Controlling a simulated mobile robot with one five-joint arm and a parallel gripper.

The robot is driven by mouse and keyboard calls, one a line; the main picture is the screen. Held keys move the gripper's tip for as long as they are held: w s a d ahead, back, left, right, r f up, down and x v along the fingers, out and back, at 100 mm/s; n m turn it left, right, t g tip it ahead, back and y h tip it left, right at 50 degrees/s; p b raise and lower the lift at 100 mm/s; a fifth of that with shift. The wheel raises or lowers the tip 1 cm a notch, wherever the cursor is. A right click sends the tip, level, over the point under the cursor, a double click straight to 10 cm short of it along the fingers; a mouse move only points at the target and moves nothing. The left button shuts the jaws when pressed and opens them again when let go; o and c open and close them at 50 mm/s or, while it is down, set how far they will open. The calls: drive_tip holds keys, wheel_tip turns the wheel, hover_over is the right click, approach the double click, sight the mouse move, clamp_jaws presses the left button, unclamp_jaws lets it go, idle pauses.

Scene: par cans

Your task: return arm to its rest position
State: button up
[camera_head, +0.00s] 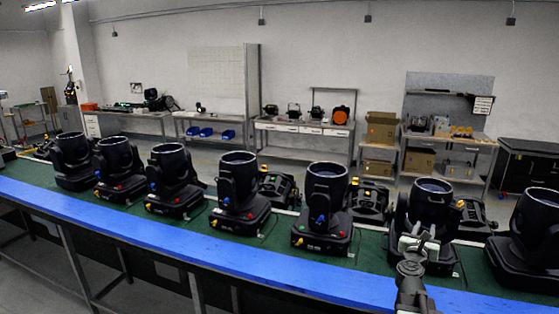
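My arm rises from the bottom edge, right of centre, and my gripper (420,242) is at its upper end. It is in front of the base of a black par can (433,200) and hides part of that base. I cannot tell whether it touches the can. The fingers are small and overlap the dark can, so whether they are open or shut is unclear.
A row of black par cans, including one in the middle (238,185) and one left of my arm (325,190), stands on a green bench top (120,210) with a blue front edge (190,233). Workbenches (305,128) and cardboard boxes (381,127) stand behind.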

drive_tip(key=w+a+f+n+t+y+b, duration=0.15)
drive_tip(key=a+n+y, duration=0.35)
drive_tip(key=a, duration=0.5)
drive_tip(key=w+a+f+n+y, duration=0.3)
drive_tip(key=a+n, duration=0.5)
drive_tip(key=a, duration=0.2)
drive_tip(key=w+a+f+n+y+b, duration=0.1)
drive_tip(key=w+a+f+n+y, duration=0.15)
drive_tip(key=a+n+y, duration=0.55)
drive_tip(key=s+a+f+n+g+h+b, duration=0.1)
drive_tip(key=s+a+f+n+g, duration=0.85)
drive_tip(key=a+f+n, duration=0.4)
drive_tip(key=s+d+f+n+g+h, duration=0.2)
drive_tip(key=s+d+f+n+g, duration=0.1)
drive_tip(key=s, duration=0.4)
drive_tip(key=s+d+f+n+g+h, duration=0.2)
drive_tip(key=s+d+f+n+g, duration=0.1)
drive_tip(key=s, duration=0.5)
drive_tip(key=shift+d+f+n+g, duration=0.3)
drive_tip(key=shift+d+f+n, duration=0.55)
drive_tip(key=shift+d+n, duration=0.25)
